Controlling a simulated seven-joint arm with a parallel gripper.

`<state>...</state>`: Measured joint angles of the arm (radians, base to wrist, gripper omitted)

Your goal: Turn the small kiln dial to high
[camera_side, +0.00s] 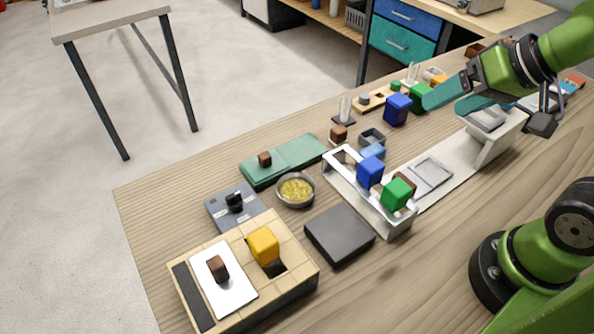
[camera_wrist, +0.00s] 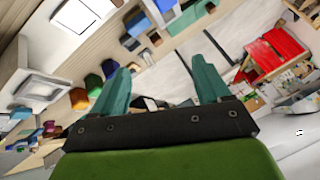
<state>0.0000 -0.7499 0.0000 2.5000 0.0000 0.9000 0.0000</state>
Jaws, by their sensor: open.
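A blue-grey box (camera_side: 219,213) with a black knob (camera_side: 234,201) on top, which looks like the small kiln dial, sits at the left of the table in the side view. Its markings are too small to read. The tan brick kiln (camera_side: 290,283) stands just in front of it, with a yellow block (camera_side: 263,244) and a white plate on top. My gripper (camera_side: 443,106) is raised over the far right of the table, well away from the dial. Its teal fingers are apart and empty, also in the wrist view (camera_wrist: 163,72). I cannot make out the dial in the wrist view.
A bowl of yellow bits (camera_side: 295,190), a green slab (camera_side: 283,160) and a dark slab (camera_side: 339,236) lie near the dial. A white rack (camera_side: 398,228) with blue and green blocks stands mid-table. Several coloured blocks and clear glass pieces sit farther back, near my gripper.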

